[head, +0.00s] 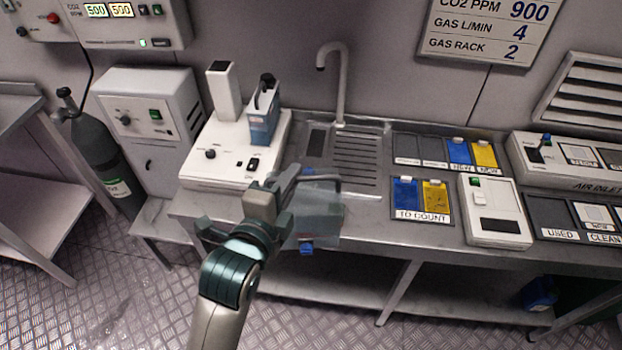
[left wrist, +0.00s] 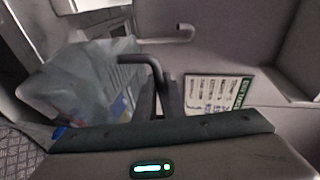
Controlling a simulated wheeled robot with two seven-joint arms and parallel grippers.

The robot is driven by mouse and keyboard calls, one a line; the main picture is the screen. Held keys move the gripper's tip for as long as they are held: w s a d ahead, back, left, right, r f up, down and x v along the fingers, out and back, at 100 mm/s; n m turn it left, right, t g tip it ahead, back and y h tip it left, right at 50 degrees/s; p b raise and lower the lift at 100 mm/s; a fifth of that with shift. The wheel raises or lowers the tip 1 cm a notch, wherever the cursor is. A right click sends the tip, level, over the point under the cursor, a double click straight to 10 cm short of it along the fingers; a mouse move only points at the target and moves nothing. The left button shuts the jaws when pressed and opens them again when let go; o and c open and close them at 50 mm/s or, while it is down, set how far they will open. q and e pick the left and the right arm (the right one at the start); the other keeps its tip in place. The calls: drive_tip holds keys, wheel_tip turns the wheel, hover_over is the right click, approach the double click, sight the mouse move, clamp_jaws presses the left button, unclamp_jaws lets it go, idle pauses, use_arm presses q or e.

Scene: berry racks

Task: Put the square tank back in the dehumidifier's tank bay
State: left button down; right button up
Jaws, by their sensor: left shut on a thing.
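My left gripper (head: 290,188) is shut on the handle of the square tank (head: 320,208). The tank is a clear, greyish box, held at the front edge of the bench, before the sink. A small blue part (head: 306,248) shows at its lower side. In the left wrist view the tank (left wrist: 75,85) hangs to the left of the fingers, with its dark handle (left wrist: 150,68) between them. A white cabinet (head: 150,115) with a knob, green switch and side vent stands at the left; it may be the dehumidifier. I cannot make out an open tank bay. My right gripper is out of view.
A white instrument (head: 235,160) with a blue-grey block stands left of the sink tap (head: 335,75). Blue and yellow card trays (head: 420,215) and a white counter box (head: 492,212) lie to the right. A gas cylinder (head: 95,150) stands beside the cabinet.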

use_arm(q)
drive_tip(key=a+f+n+y+b, duration=0.1)
drive_tip(key=a+f+n+y, duration=0.1)
drive_tip(key=a, duration=0.7)
drive_tip(key=w+a+f+n+t+y+b, duration=0.1)
drive_tip(key=a+n+y, duration=0.1)
drive_tip(key=a, duration=0.8)
drive_tip(key=shift+w+f+y, duration=0.25)
drive_tip(key=shift+f+y, duration=0.1)
drive_tip(key=shift+y, duration=0.45)
